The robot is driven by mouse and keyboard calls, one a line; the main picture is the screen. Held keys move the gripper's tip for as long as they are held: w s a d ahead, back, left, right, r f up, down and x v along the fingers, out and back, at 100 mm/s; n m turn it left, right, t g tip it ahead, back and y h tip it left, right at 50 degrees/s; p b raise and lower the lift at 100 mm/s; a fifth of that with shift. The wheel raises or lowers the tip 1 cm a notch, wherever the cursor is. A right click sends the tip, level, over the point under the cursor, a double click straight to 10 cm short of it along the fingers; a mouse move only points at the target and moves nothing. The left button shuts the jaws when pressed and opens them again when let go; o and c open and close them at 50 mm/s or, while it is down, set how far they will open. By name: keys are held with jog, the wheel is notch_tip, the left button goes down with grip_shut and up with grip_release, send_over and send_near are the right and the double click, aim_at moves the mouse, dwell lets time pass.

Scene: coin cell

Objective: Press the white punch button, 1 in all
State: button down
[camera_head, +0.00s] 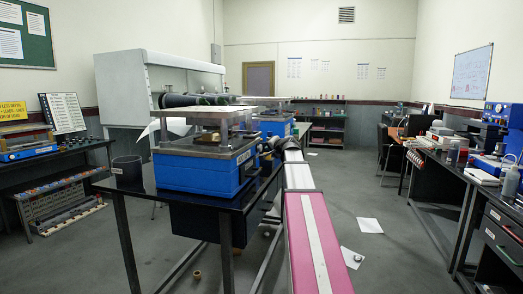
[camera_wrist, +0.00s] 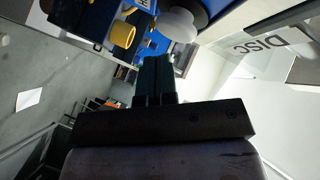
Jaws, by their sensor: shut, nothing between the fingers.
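The white punch button (camera_wrist: 177,24) is a round white knob on a blue machine, at the top of the wrist view. My gripper (camera_wrist: 155,62) is shut and empty, with its dark fingertips just below the button in that picture. I cannot tell whether they touch it. In the head view the blue machine (camera_head: 196,172) stands on a black bench, and my gripper (camera_head: 268,146) is at its right side, small and dark. The button cannot be made out there.
A yellow round part (camera_wrist: 123,34) sits left of the button. A clear plate (camera_wrist: 290,40) marked "DISC" is at the right. A black cup (camera_head: 127,171) stands on the bench (camera_head: 135,192). Another blue machine (camera_head: 275,126) is behind. Paper sheets (camera_head: 369,225) lie on the open floor.

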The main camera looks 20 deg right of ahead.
jog(key=shift+s+d, duration=0.1)
jog(key=shift+d, duration=0.05)
jog(key=shift+s+d, duration=0.65)
jog(key=shift+d, duration=0.35)
jog(key=shift+s+d, duration=0.65)
jog(key=shift+d, duration=0.3)
